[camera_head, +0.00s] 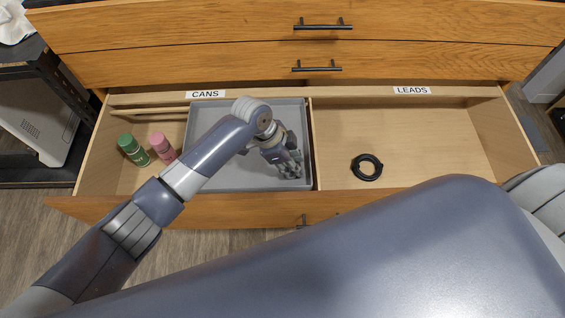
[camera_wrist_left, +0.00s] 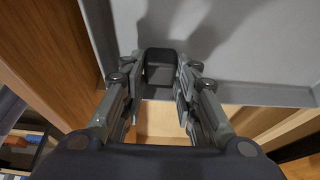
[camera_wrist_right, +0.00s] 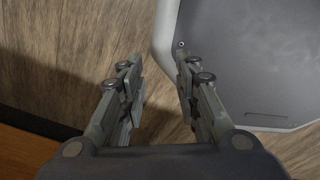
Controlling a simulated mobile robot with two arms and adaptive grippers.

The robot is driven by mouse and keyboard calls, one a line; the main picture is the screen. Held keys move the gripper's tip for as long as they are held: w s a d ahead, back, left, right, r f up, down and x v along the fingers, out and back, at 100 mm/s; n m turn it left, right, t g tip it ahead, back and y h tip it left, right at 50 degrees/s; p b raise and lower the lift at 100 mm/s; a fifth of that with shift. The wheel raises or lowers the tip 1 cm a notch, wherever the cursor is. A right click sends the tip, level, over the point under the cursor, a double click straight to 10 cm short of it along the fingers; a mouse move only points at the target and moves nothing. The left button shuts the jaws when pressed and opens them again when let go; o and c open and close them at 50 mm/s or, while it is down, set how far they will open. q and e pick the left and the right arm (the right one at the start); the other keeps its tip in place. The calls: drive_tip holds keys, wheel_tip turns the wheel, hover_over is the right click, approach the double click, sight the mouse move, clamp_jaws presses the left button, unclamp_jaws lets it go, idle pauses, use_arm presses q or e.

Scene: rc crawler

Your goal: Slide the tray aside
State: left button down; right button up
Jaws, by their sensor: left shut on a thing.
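The grey tray (camera_head: 215,172) lies in the left, CANS side of the open drawer, its right edge close to the divider (camera_head: 313,140). It also shows in the left wrist view (camera_wrist_left: 245,50). My left gripper (camera_head: 292,168) is at the tray's front right part. In the left wrist view its fingers (camera_wrist_left: 160,75) are closed around a dark tab (camera_wrist_left: 160,56) at the tray's edge. My right gripper (camera_wrist_right: 156,68) is open and empty in the right wrist view, above the wooden floor; it is hidden in the head view.
A coiled black lead (camera_head: 367,167) lies in the LEADS compartment, otherwise bare. The drawer front (camera_head: 240,211) runs along the near side. Shut drawers (camera_head: 200,62) are behind.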

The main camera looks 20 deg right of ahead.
use_arm(q)
drive_tip(key=shift+s+d, duration=0.15)
drive_tip(key=shift+d, duration=0.05)
use_arm(e)
drive_tip(key=shift+d, duration=0.55)
use_arm(q)
drive_tip(key=c, duration=1.3)
unclamp_jaws()
drive_tip(key=shift+o, duration=0.3)
drive_tip(key=shift+d, duration=0.15)
drive_tip(key=shift+a+r, duration=0.2)
drive_tip(key=v, duration=1.1)
drive_tip(key=shift+r, duration=0.25)
use_arm(e)
drive_tip(key=shift+a, duration=0.25)
use_arm(q)
drive_tip(key=shift+a+f, duration=0.1)
